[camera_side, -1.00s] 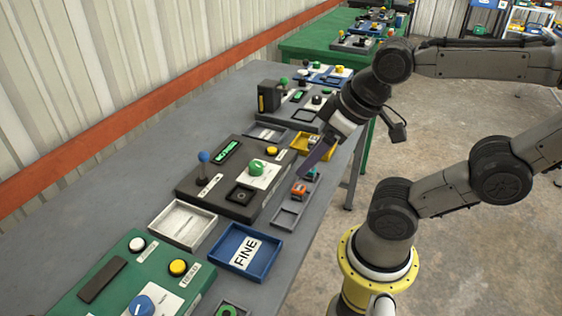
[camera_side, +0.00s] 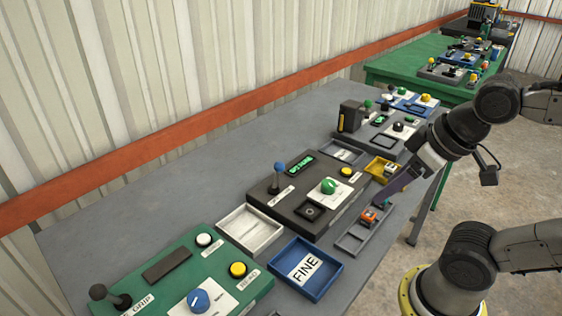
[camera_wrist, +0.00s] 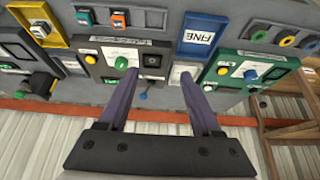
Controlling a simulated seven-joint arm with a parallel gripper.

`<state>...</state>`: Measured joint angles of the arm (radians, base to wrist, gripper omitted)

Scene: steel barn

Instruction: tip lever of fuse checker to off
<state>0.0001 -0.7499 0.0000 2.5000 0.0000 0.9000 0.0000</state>
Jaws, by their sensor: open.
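A dark grey device box (camera_side: 262,198) on the bench has a lever with a blue knob (camera_side: 279,167), upright or nearly so, a small green-lit display (camera_side: 299,166) and a green knob (camera_side: 328,186). Its labels are too small to read, so I cannot confirm it is the fuse checker. The box also shows in the wrist view (camera_wrist: 101,68), with the blue knob (camera_wrist: 143,96) between my fingers in the picture. My gripper (camera_wrist: 160,76) is open and empty. In the side view, my gripper (camera_side: 386,198) is right of the box, near the small trays, apart from the lever.
A green device box (camera_side: 222,262) with a black-knobbed lever (camera_side: 98,292) stands nearer the camera. A white tray (camera_side: 278,238) and a blue "FINE" tray (camera_side: 333,284) lie between the boxes. An orange block (camera_side: 370,214) sits in a grey tray. Bare bench lies toward the wall.

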